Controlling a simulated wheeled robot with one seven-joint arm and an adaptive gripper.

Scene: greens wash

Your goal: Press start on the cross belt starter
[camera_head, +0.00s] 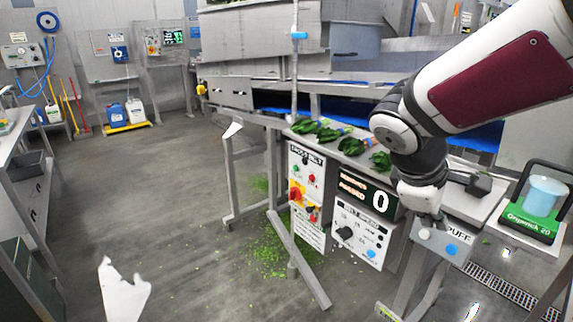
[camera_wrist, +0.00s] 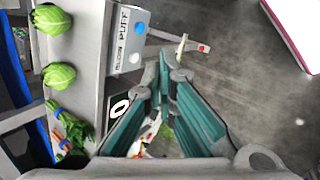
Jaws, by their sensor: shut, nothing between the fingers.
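In the wrist view my gripper (camera_wrist: 168,66) is shut and empty. Behind its fingers the wrist view shows only small red and yellow bits, too hidden to identify surely.
A counter display (camera_head: 365,191) reading 0 and a belt speed panel (camera_head: 360,234) stand between the starter and my gripper. A PUFF box (camera_head: 440,244) with a blue button is by my gripper. Open floor lies left.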

